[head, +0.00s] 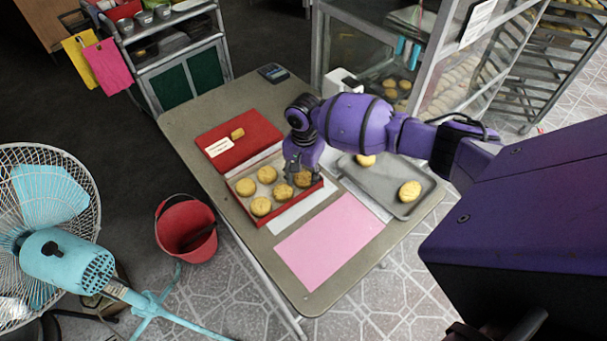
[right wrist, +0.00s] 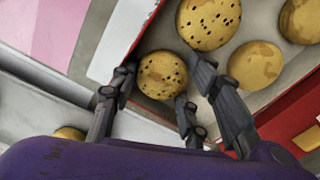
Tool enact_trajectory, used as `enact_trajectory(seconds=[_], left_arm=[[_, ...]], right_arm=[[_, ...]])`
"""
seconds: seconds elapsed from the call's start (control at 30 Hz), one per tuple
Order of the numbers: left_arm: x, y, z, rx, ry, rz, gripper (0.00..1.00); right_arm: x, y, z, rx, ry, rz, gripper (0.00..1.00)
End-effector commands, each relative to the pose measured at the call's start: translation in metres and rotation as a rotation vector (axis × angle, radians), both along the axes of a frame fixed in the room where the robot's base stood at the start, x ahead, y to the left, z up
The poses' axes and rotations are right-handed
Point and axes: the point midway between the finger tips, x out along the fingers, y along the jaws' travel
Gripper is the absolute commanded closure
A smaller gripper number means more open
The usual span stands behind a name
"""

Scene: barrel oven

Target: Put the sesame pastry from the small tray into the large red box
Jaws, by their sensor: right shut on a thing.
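My right gripper (head: 299,172) is over the right corner of the large red box (head: 293,207). In the right wrist view, its fingers (right wrist: 160,88) are shut on a round sesame pastry (right wrist: 162,75), golden with dark specks. This pastry (head: 304,180) is just inside the box's rim; I cannot tell whether it touches the bottom. Another sesame pastry (right wrist: 208,22) and several plain pastries (head: 246,187) lie in the paper-lined box. The small grey tray (head: 384,183) on the right holds two pastries, one at the front (head: 410,191) and one at the back (head: 366,160). My left gripper is not in view.
The red lid (head: 255,132) lies open behind the box, with a white label and a small yellow item on it. A pink sheet (head: 328,240) covers the table front. A red bucket (head: 186,230) and a turquoise fan (head: 65,258) stand left. A glass cabinet (head: 370,50) stands behind.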

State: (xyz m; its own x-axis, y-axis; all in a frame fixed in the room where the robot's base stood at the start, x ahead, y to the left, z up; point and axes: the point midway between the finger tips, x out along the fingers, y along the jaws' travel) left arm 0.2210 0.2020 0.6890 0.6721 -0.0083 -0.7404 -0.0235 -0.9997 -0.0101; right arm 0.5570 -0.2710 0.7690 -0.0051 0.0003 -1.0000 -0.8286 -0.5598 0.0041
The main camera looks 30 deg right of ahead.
Motion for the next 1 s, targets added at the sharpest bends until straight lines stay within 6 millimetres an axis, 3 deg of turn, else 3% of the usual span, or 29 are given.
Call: enact_trajectory(seconds=[0.27, 0.3, 0.33, 0.73, 1.0], left_arm=[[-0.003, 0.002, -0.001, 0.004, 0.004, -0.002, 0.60], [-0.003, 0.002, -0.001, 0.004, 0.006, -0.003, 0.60], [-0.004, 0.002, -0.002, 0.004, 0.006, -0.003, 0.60], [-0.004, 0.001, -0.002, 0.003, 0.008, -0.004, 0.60], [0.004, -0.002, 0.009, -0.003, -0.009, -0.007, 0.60]], right_arm=[[0.000, 0.000, -0.002, 0.001, -0.001, 0.000, 0.84], [0.001, 0.000, -0.002, 0.000, -0.001, 0.000, 0.53], [0.001, 0.000, -0.002, 0.000, -0.001, 0.000, 0.50], [0.001, -0.001, 0.006, -0.001, -0.003, -0.001, 0.50], [0.002, 0.000, 0.061, 0.001, -0.007, 0.001, 0.50]])
